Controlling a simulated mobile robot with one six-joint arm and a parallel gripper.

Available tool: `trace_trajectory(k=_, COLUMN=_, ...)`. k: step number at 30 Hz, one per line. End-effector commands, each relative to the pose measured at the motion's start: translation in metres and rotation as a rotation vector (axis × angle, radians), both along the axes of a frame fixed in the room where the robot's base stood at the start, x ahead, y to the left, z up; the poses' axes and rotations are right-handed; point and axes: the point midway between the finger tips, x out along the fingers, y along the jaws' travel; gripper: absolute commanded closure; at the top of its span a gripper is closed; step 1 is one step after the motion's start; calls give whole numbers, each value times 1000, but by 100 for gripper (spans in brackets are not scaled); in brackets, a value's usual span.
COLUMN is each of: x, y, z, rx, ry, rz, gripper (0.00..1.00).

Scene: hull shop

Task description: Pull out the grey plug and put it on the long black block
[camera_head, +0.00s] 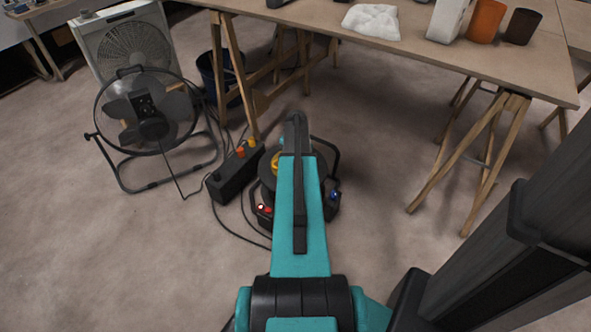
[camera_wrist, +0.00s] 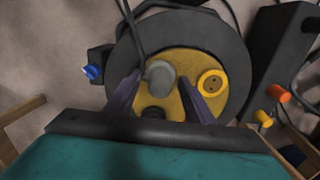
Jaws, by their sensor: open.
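The grey plug (camera_wrist: 161,74) sits in the yellow face (camera_wrist: 178,62) of a black cable reel, its dark cable running up. My gripper (camera_wrist: 159,79) is open, with one dark finger on each side of the plug; I cannot tell whether they touch it. The long black block (camera_head: 228,183) lies on the floor just left of the reel, with orange and yellow plugs at its far end. It also shows at the right of the wrist view (camera_wrist: 281,55). In the head view my arm hides the gripper and the grey plug.
The cable reel (camera_head: 268,178) stands on the floor; a yellow socket (camera_wrist: 211,82) is beside the grey plug and a blue plug (camera_wrist: 92,72) is on its side. Cables cross the floor. A round fan (camera_head: 150,125) stands left; a trestle table (camera_head: 400,50) is behind.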

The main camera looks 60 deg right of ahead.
Motion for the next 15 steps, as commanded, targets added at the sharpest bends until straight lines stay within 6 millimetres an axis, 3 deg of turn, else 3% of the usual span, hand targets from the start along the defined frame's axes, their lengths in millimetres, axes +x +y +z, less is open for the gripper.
trace_trajectory(k=13, x=0, y=0, z=0, rx=0, ry=0, rz=0, gripper=52)
trace_trajectory(k=15, x=0, y=0, z=0, rx=0, ry=0, rz=0, gripper=62)
